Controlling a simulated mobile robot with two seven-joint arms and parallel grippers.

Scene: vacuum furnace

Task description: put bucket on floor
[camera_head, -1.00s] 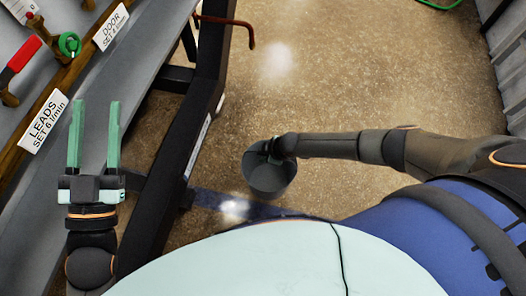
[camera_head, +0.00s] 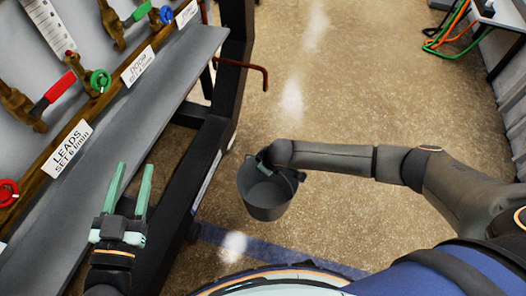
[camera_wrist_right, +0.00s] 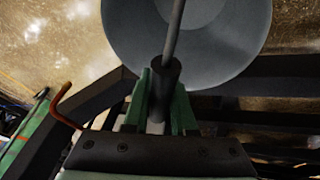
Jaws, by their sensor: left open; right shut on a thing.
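A grey metal bucket (camera_head: 265,196) hangs upright below my right gripper (camera_head: 268,160) in the head view, over the brown floor. In the right wrist view, my right gripper (camera_wrist_right: 160,105) is shut on the dark grip of the bucket's handle, and the bucket (camera_wrist_right: 225,45) fills the top. I cannot tell how high the bucket is above the floor. My left gripper (camera_head: 130,190) is open and empty, with green fingers pointing up, beside the grey panel ledge at the left.
A dark frame (camera_head: 215,125) stands left of the bucket, with a red bent rod (camera_head: 250,68) sticking out. Valves and a LEADS label (camera_head: 70,146) line the left panel. Green and orange cables (camera_head: 447,35) lie at the upper right. The brown floor (camera_head: 370,85) has free room in the middle.

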